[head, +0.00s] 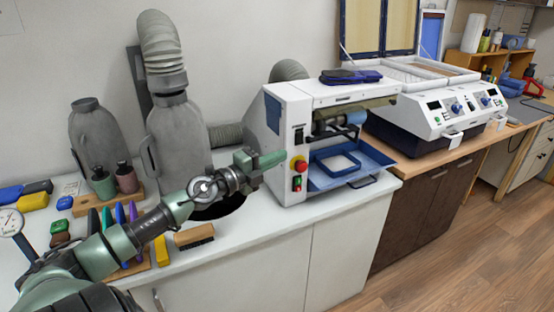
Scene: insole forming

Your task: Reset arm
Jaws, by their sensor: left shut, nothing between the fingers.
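My left gripper (269,160) is shut and empty at the end of my green and grey left arm. It is beside the left side of the white grinding machine (293,110), close to its red button (299,166). I cannot tell whether it touches the machine. My left arm reaches in from the lower left over the white counter (262,229). My right gripper is not in view.
A brush (194,236) and several coloured tools lie near my arm. Grey ducts and a canister (178,135) stand behind it. A blue tray (349,165) is on the machine's right. A white forming machine (432,108) stands farther right.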

